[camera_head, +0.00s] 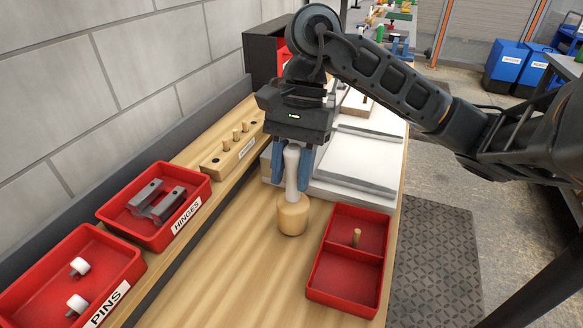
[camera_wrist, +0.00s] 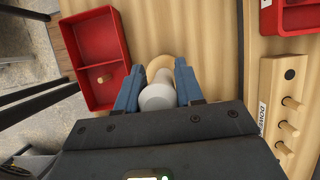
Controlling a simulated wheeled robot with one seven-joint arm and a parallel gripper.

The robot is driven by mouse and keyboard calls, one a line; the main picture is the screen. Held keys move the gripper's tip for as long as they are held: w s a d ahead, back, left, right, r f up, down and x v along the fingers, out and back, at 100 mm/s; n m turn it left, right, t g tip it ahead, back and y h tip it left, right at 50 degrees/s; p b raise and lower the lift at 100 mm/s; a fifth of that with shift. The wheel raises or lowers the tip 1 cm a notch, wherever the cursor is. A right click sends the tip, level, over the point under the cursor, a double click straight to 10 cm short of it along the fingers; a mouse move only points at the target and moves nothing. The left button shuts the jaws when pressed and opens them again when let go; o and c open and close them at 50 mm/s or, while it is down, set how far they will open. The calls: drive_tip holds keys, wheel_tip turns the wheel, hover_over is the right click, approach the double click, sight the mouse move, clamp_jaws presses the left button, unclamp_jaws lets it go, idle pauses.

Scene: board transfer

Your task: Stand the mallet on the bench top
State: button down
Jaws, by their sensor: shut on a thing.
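The mallet (camera_head: 293,214) has a round wooden head at the bottom and a pale handle pointing up. It looks upright in the head view, head down over the bench top (camera_head: 228,258). I cannot tell whether the head touches the bench. My gripper (camera_head: 291,180) points down with its blue fingers shut on the handle. In the wrist view the white handle end (camera_wrist: 158,95) shows between the fingers, with part of the wooden head beyond it.
A red two-part tray (camera_head: 348,262) holding a peg lies right of the mallet. Red bins of hinges (camera_head: 190,175) and pins (camera_head: 128,262) and a wooden dowel block (camera_head: 232,152) line the left. White boards (camera_head: 362,160) lie behind. Bare bench lies in front of the mallet.

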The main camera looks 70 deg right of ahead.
drive_tip(key=shift+f, duration=0.15)
drive_tip(key=c, duration=0.7)
unclamp_jaws()
drive_tip(key=shift+d+r, duration=0.1)
drive_tip(key=shift+r, duration=0.25)
drive_tip(key=b+v, duration=0.2)
drive_tip(key=v, duration=0.9)
drive_tip(key=shift+d+r, duration=0.15)
drive_tip(key=shift+r, duration=0.15)
